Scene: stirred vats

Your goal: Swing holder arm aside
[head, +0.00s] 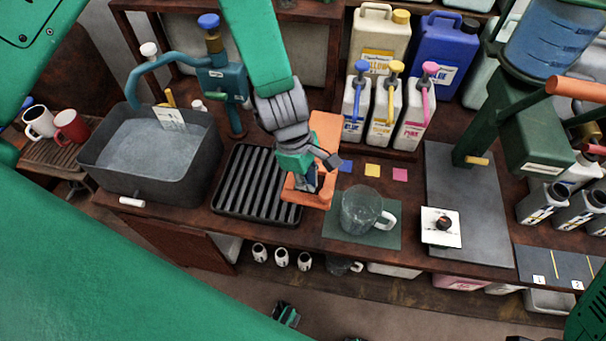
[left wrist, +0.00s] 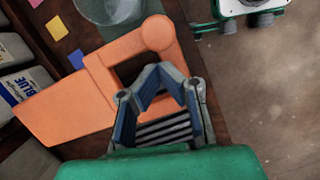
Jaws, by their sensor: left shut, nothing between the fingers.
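The orange holder arm (head: 325,135) is a flat bar with a raised block at its front end, lying between the ribbed drain tray and the green mat. In the left wrist view the orange holder arm (left wrist: 65,103) spreads left of my fingers, with a rounded knob at its upper end. My left gripper (head: 322,172) is over its front end and partly hides it. The left fingers (left wrist: 160,75) are shut and empty, beside or over a gap in the orange part; I cannot tell whether they touch it. My right gripper is not in view.
A clear glass jug (head: 362,212) stands on a green mat (head: 385,238), close right of the holder arm. The ribbed black tray (head: 256,185) and a grey vat (head: 150,175) are left. Pump bottles (head: 384,105) stand behind. Small coloured squares (head: 372,170) lie between.

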